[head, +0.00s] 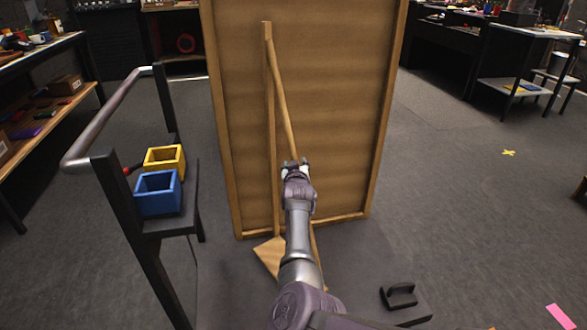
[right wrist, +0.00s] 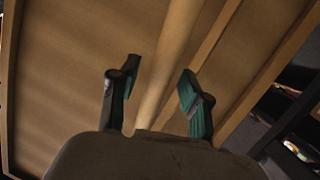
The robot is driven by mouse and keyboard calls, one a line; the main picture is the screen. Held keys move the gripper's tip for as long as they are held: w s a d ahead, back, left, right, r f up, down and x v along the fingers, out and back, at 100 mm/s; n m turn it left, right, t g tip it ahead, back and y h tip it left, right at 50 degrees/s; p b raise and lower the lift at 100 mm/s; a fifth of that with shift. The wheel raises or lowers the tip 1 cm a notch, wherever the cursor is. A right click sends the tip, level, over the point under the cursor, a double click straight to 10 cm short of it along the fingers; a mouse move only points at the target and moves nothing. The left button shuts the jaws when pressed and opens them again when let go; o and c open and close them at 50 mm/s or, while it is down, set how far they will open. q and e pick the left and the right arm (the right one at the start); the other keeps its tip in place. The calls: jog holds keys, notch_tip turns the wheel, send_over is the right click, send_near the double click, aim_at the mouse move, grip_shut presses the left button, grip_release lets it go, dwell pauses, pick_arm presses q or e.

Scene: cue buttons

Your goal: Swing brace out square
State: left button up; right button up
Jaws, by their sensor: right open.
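A tall framed wooden panel (head: 340,100) stands upright in the middle of the head view. A slanted wooden brace (head: 282,105) runs from near the panel's top down to the right, beside an upright wooden strip (head: 271,150). My arm hides part of the brace's lower length. My right gripper (head: 296,163) is at the brace, roughly halfway down. In the right wrist view, the open fingers of this gripper (right wrist: 158,80) stand on either side of the round brace (right wrist: 167,62), with visible gaps. My left gripper is not in view.
A wooden plate (head: 268,257) lies at the strip's foot. On the left, a black stand with a metal rail (head: 108,115) carries a yellow bin (head: 165,158) and a blue bin (head: 158,193). A black handled block (head: 400,295) sits low right. The floor right of the panel is mostly clear.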

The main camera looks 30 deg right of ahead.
jog(key=r, duration=0.9)
jog(key=shift+w+a+r, duration=0.1)
jog(key=shift+a, duration=0.1)
